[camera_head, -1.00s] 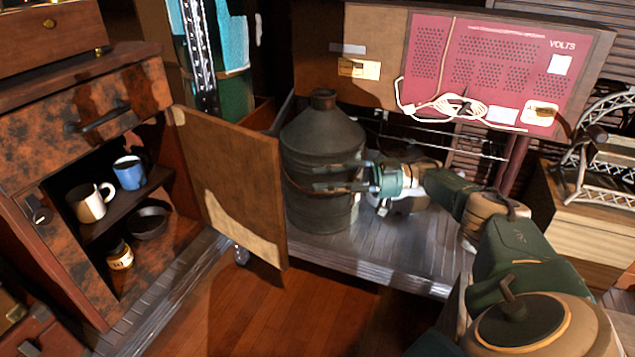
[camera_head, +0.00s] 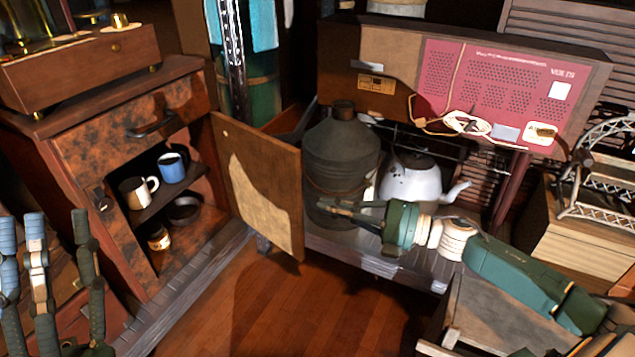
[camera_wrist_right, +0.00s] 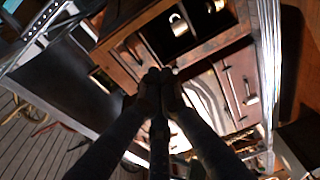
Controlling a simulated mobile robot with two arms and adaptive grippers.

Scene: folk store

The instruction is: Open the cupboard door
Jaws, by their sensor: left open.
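The brown cupboard (camera_head: 75,155) stands at the left in the head view. Its wooden door (camera_head: 262,185) stands wide open to the right, with a worn pale patch. Inside are a white and brown mug (camera_head: 133,193), a blue mug (camera_head: 171,168), a dark bowl (camera_head: 184,211) and a small jar (camera_head: 158,238). My right gripper (camera_head: 328,208) is in front of the metal can, right of the door and apart from it. Its fingertips meet with nothing seen between them, also in the wrist view (camera_wrist_right: 160,76). My left gripper (camera_head: 58,222) is open and empty at the lower left, before the cupboard.
The grey metal can (camera_head: 341,150) and a white kettle (camera_head: 412,183) stand on a low metal shelf behind my right gripper. A red-backed radio (camera_head: 495,90) is above them. A wooden box (camera_head: 510,318) is at the lower right. The floor (camera_head: 285,310) before the door is clear.

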